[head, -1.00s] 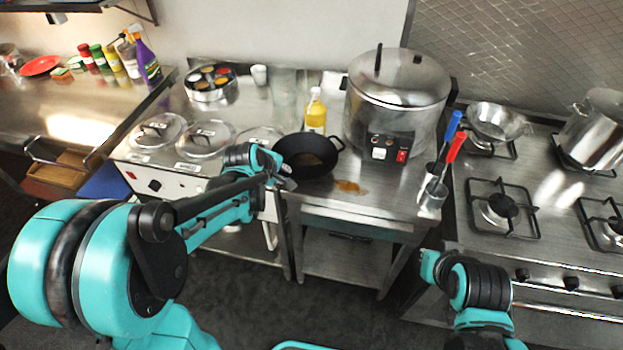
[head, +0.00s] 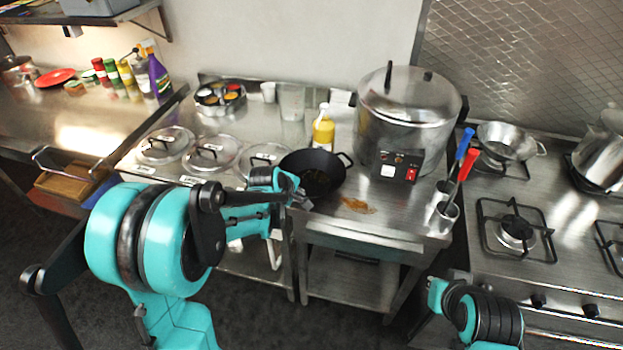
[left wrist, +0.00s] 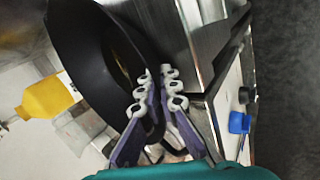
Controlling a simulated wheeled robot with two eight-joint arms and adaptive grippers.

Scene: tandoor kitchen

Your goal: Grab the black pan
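The black pan (head: 318,180) stands on the steel counter, with a loop handle visible on its right. In the left wrist view the pan (left wrist: 92,50) fills the upper left, seen at a steep angle. My left gripper (head: 302,197) is at the pan's near left edge. In the wrist view its two purple fingers with white tips (left wrist: 157,88) are apart, with a narrow gap between them, by the pan's rim. The pan's left handle is mostly hidden by the gripper, and I see no firm grip on it. My right gripper is out of view.
A yellow bottle (head: 323,128) stands behind the pan, and a large steel cooker (head: 405,115) to its right. Pot lids (head: 210,153) lie to the left. A brown spill (head: 357,205) is at the front right. A utensil holder (head: 443,215) stands near the right edge.

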